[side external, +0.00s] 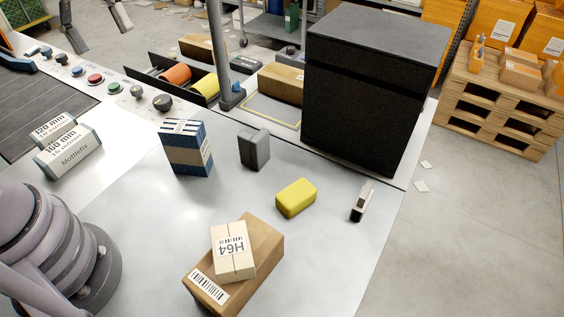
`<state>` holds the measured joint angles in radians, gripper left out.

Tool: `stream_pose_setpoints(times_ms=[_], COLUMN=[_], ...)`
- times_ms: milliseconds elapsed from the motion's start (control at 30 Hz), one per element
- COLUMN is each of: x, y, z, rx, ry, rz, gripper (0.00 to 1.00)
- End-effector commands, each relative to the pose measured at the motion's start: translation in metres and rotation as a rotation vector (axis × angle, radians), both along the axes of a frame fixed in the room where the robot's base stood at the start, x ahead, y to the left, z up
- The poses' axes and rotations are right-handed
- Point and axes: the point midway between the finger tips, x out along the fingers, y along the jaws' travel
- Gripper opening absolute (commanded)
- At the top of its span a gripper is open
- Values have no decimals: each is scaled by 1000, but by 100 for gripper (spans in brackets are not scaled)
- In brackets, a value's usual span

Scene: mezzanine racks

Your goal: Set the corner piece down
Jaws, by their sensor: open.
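A dark grey piece (254,149) with an angled, corner-like shape stands upright on the light grey table (330,255), between a blue strapped pack and a yellow block. It looks like the corner piece, though its full shape is hard to tell. My gripper (102,38) shows at the top left edge, with its two dark fingers spread apart and nothing between them. It is above the far left of the table, well away from the grey piece. The rest of the gripper is out of frame.
Nearby are the blue pack (186,148), yellow block (296,197), small metal-and-black item (362,201) and a small box (232,251) on a brown carton (262,262). A tall black cabinet (360,105) and grey post (222,50) stand behind.

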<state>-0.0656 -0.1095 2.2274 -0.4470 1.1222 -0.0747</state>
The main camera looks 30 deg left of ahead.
Motion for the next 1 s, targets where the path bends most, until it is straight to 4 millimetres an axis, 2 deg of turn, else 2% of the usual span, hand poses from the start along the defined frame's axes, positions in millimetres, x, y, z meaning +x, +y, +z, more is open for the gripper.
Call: stream_pose_setpoints(times_ms=[33,100,200,333,500,1000], x=[-18,-38,-61,-80,-90,-90], y=[7,20,36,51,59,60], z=[9,17,24,29,31,31], rx=[66,164,288,405,472,475], ry=[-94,-214,-364,-503,-578,-579], rz=[-41,-96,-162,-217,-249,-250], gripper=[86,86,86,86,86,86])
